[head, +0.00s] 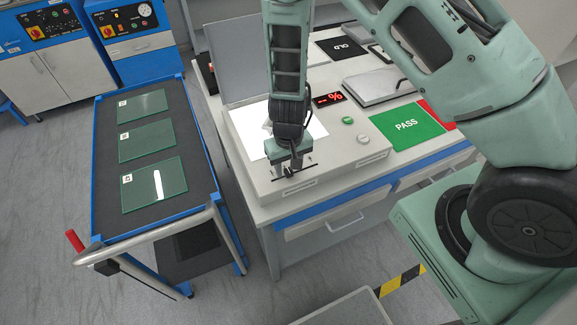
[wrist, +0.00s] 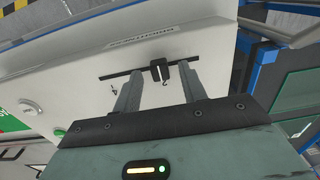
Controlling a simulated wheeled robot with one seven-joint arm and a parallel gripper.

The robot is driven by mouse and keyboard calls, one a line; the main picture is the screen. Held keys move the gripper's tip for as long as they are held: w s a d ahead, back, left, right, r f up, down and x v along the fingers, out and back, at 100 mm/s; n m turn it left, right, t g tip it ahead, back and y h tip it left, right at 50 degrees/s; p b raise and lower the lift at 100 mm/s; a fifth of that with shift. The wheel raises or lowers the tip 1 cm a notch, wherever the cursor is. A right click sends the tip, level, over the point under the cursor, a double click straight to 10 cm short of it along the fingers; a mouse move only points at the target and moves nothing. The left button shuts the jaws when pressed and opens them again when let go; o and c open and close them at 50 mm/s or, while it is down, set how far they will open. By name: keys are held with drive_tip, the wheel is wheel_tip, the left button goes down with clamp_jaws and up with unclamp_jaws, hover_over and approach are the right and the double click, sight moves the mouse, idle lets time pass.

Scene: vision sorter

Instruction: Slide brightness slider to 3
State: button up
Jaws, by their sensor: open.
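The brightness slider is a thin dark track (wrist: 112,76) with a black knob (wrist: 160,69) on the sorter box's pale top. In the wrist view the knob stands right of the track's middle, by a mark that looks like a 2. A mark like a 4 is near the track's left end; any mark between is hidden by a finger. My gripper (wrist: 159,75) is open, with one finger on each side of the knob and visible gaps to it. In the head view my gripper (head: 290,167) is low over the track (head: 308,168) at the box's front.
A white lit panel (head: 252,140), a red percent display (head: 328,99) and a green button (head: 347,121) are on the box (head: 345,150). A green PASS mat (head: 407,126) lies to its right. A blue cart (head: 102,215) with glass plates stands left.

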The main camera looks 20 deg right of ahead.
drive_tip(key=shift+f, duration=0.35)
clamp_jaws()
drive_tip(key=d+b, duration=0.1)
drive_tip(key=d, duration=0.3)
drive_tip(key=shift+b, duration=0.4)
unclamp_jaws()
